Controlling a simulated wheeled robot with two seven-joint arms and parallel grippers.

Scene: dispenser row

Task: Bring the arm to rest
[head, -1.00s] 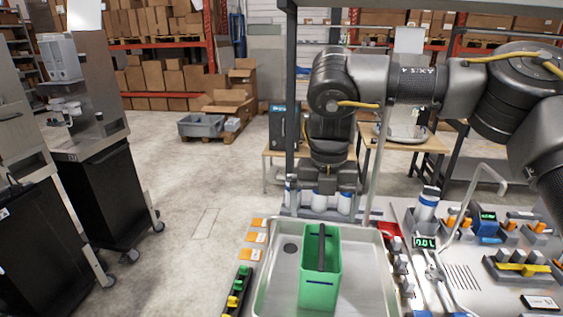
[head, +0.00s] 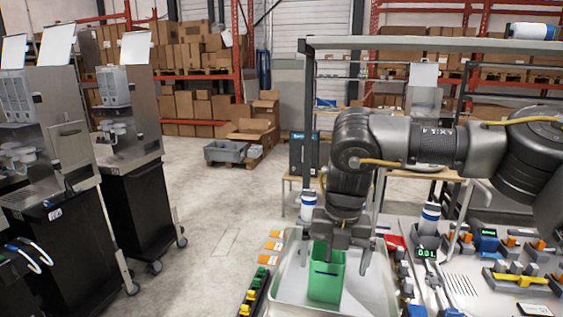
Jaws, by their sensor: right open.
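My right gripper (head: 338,252) hangs pointing down over the tray, coming in from the right side of the head view. Its jaws are open and empty, with the fingers apart. Below and behind it, a green open-topped box (head: 326,280) stands upright in the metal tray (head: 285,268). The gripper overlaps the box's upper edge in the picture; I cannot tell whether they touch. My left gripper is not in view.
A bench with blue-and-white canisters (head: 428,217), a green digital display (head: 427,253) and colored valves lies right of the tray. A metal frame (head: 430,43) stands over the bench. Dispenser carts (head: 135,150) stand at the left. The floor (head: 215,230) between is clear.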

